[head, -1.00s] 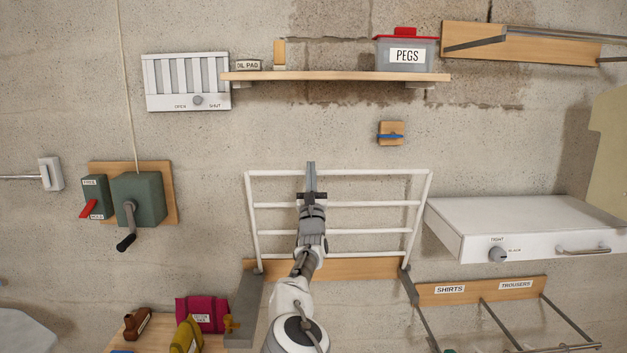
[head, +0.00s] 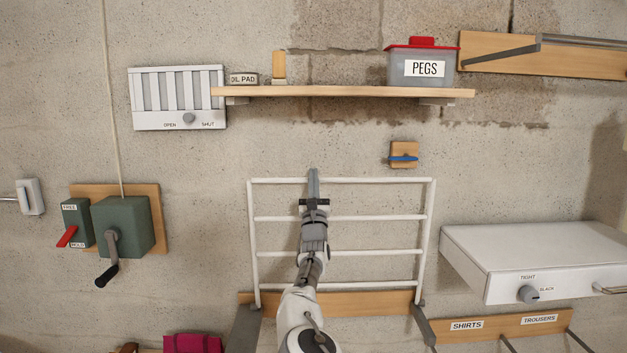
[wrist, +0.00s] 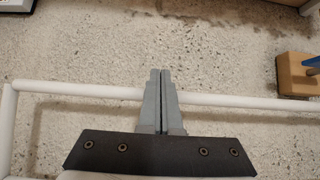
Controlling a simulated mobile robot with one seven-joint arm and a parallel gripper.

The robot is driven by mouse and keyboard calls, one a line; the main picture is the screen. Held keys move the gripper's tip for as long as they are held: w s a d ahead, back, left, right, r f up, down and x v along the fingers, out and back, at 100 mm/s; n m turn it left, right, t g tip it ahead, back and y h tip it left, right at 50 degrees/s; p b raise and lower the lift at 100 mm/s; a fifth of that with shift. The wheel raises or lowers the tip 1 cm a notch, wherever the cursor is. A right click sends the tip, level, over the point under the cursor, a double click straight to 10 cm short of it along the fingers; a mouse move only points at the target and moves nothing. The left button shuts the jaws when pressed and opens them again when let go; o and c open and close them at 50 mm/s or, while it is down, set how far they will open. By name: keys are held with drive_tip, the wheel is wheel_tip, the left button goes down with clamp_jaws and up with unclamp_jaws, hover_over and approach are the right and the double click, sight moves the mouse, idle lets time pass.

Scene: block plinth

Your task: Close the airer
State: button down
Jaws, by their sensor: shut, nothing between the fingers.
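The airer (head: 385,253) is a white barred frame hinged on a wooden rail (head: 350,302) low on the wall. In the head view it stands up close to the wall, its top bar uppermost. My gripper (head: 313,172) is shut and empty, its fingers crossing the top bar near the middle. In the wrist view the shut fingers (wrist: 160,75) overlap the white top bar (wrist: 230,101); I cannot tell whether they touch it. A small wooden block with a blue turn-piece (head: 403,157) is on the wall just above the airer's top right corner. It also shows in the wrist view (wrist: 294,74).
A shelf (head: 340,91) with a PEGS box (head: 430,62) runs above. A green winch box (head: 122,226) with a crank is at left.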

drive_tip(key=shift+w+d+f, duration=0.1)
drive_tip(key=shift+w+f, duration=0.1)
drive_tip(key=shift+w, duration=0.15)
drive_tip(key=shift+s, duration=0.2)
idle(0.4)
